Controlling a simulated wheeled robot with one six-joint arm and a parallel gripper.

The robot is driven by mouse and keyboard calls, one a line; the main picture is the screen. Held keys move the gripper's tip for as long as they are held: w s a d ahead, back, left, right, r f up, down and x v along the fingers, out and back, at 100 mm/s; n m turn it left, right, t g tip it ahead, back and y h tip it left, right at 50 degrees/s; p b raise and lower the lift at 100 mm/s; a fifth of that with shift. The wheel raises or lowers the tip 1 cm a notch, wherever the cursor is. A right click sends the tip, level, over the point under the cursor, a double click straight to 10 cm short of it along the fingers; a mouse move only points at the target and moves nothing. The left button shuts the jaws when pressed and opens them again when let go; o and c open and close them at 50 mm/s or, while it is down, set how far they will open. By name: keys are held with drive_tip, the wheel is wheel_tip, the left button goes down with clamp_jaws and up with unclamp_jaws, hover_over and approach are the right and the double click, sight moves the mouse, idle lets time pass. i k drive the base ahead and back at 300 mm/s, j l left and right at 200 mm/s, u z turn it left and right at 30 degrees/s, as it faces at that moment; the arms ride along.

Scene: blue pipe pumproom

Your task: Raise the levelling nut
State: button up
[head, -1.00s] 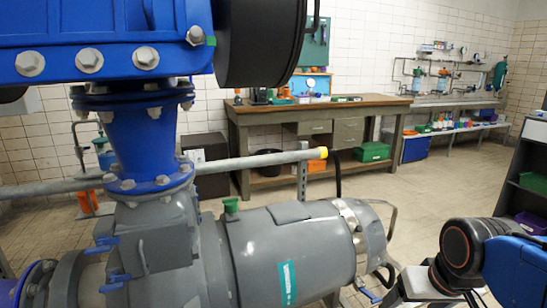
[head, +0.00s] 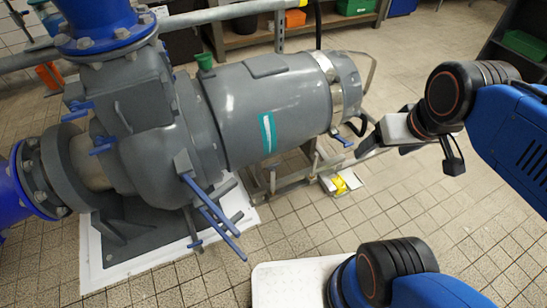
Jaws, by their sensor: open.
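The grey pump motor (head: 275,105) lies across the middle of the head view, joined to the pump casing (head: 145,140) at its left. I cannot make out the levelling nut with certainty. A metal support frame (head: 300,168) stands under the motor, with small parts too fine to tell apart. A white plate with yellow on it (head: 341,183) lies at the foot of this frame. My gripper (head: 425,158) is right of the motor's end, open with nothing between its fingers. It is apart from the motor and the frame.
Blue-handled bars (head: 215,215) stick out in front of the pump casing. A horizontal pipe (head: 225,12) runs behind the motor. A workbench (head: 250,38) and a dark shelf (head: 515,40) stand farther back. The tiled floor (head: 440,215) at right is clear.

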sight(272, 168)
drive_tip(key=i+l+u, duration=0.3)
drive_tip(key=i+l, duration=0.15)
drive_tip(key=l, duration=0.2)
drive_tip(key=i+l+u, duration=0.15)
drive_tip(key=l+u, duration=0.15)
drive_tip(key=l, duration=0.25)
drive_tip(key=k+l+u, duration=0.15)
drive_tip(key=l, duration=0.25)
drive_tip(key=l+u, duration=0.15)
drive_tip(key=l, duration=0.25)
drive_tip(key=k+l+u, duration=0.15)
drive_tip(key=l, duration=0.2)
drive_tip(key=k+l+u, duration=0.15)
drive_tip(key=l, duration=0.2)
drive_tip(key=k+l+u, duration=0.15)
drive_tip(key=l, duration=0.2)
